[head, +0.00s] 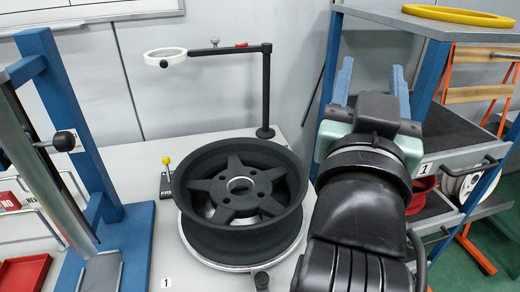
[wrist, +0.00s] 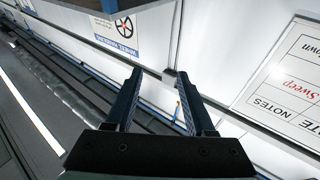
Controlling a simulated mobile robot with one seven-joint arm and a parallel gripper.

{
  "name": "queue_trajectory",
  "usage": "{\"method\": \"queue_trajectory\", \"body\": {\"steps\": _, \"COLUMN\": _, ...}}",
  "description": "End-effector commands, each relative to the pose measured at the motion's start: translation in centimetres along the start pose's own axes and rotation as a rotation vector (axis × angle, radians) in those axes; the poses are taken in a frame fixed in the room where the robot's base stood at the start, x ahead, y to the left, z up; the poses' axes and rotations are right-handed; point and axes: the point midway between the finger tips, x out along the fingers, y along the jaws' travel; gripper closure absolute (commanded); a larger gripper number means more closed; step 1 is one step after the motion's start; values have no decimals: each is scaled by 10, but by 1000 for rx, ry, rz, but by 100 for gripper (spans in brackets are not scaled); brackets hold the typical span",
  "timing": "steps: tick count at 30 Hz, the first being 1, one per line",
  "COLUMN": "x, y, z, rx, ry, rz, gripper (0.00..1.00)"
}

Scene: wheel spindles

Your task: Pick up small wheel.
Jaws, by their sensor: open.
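A black five-spoke wheel (head: 240,190) lies flat on a round silver plate on the grey table in the head view. A smaller red wheel (head: 421,194) sits on the shelf rack at the right, partly hidden behind my arm. A pale wheel (head: 464,186) with a dark rim stands beside it on the rack. I cannot tell which one is the small wheel. My gripper (head: 371,78) is open and empty, raised in front of the rack and pointing away. In the wrist view its fingers (wrist: 158,73) are apart, with no wheel between them.
The shelf rack (head: 440,45) has blue posts and a yellow ring (head: 458,15) on top. A black post with a white ring arm (head: 265,90) rises behind the black wheel. A blue frame (head: 65,130) stands at the left.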

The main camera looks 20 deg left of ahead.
Motion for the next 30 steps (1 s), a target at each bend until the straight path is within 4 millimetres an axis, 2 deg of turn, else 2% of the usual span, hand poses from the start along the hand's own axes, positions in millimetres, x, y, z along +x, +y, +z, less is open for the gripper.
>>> {"method": "queue_trajectory", "body": {"steps": 1, "x": 11, "y": -3, "z": -18, "rx": 9, "ry": -40, "rz": -1, "gripper": 46}}
{"method": "queue_trajectory", "body": {"steps": 8, "x": 38, "y": -19, "z": -14, "rx": 90, "ry": -263, "rz": 4, "gripper": 46}}
{"method": "queue_trajectory", "body": {"steps": 13, "x": 50, "y": -44, "z": 10, "rx": 196, "ry": -503, "rz": 36, "gripper": 46}}
{"method": "queue_trajectory", "body": {"steps": 16, "x": 46, "y": -70, "z": 41, "rx": 286, "ry": -708, "rz": 96, "gripper": 46}}
{"method": "queue_trajectory", "body": {"steps": 19, "x": 20, "y": -108, "z": 92, "rx": 389, "ry": -971, "rz": 243, "gripper": 46}}
{"method": "queue_trajectory", "body": {"steps": 21, "x": -8, "y": -128, "z": 125, "rx": 434, "ry": -1110, "rz": 384, "gripper": 46}}
{"method": "queue_trajectory", "body": {"steps": 24, "x": -47, "y": -150, "z": 156, "rx": 461, "ry": -1233, "rz": 596, "gripper": 46}}
{"method": "queue_trajectory", "body": {"steps": 27, "x": -80, "y": -163, "z": 171, "rx": 457, "ry": -1282, "rz": 781, "gripper": 46}}
{"method": "queue_trajectory", "body": {"steps": 30, "x": -101, "y": -169, "z": 178, "rx": 448, "ry": -1290, "rz": 906, "gripper": 46}}
